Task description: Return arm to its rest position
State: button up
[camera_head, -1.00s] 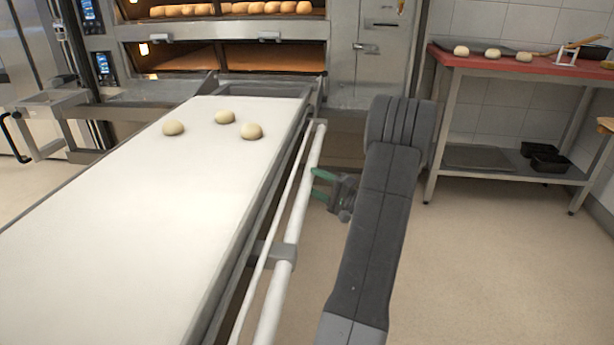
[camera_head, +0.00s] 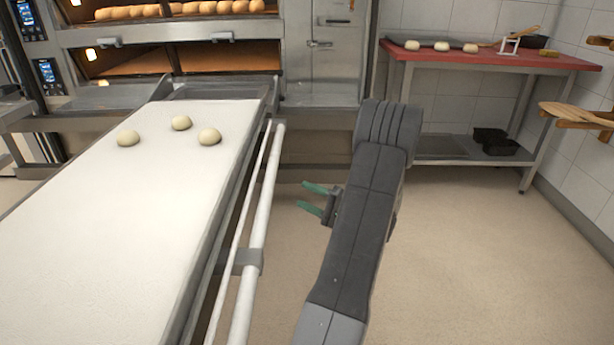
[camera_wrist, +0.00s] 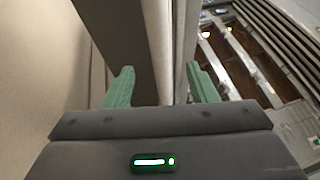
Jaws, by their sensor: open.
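My gripper (camera_head: 308,198) is open and empty, with two green fingers pointing left toward the side rail of the loader. In the wrist view the fingers of my gripper (camera_wrist: 160,88) stand apart with nothing between them. My grey arm covers part of the floor and partly hides the gripper's body. Three pale dough balls lie on the white loader belt (camera_head: 110,230): a left one (camera_head: 128,138), a middle one (camera_head: 181,123) and a right one (camera_head: 209,136).
The white rail (camera_head: 262,205) runs along the loader's right side, near my gripper. The deck oven (camera_head: 180,58) with loaves inside stands behind. A red-topped table (camera_head: 560,62) with several items is at back right, and wooden peels (camera_head: 575,113) hang at right. The floor right of my arm is clear.

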aim_at(265, 179)
jog(key=b+x, duration=0.3)
jog(key=x, duration=1)
jog(key=shift+a, duration=0.4)
jog(key=shift+w+a+r, duration=0.1)
jog(key=shift+r, duration=0.05)
jog(key=shift+a, duration=0.35)
jog(key=shift+d, duration=0.1)
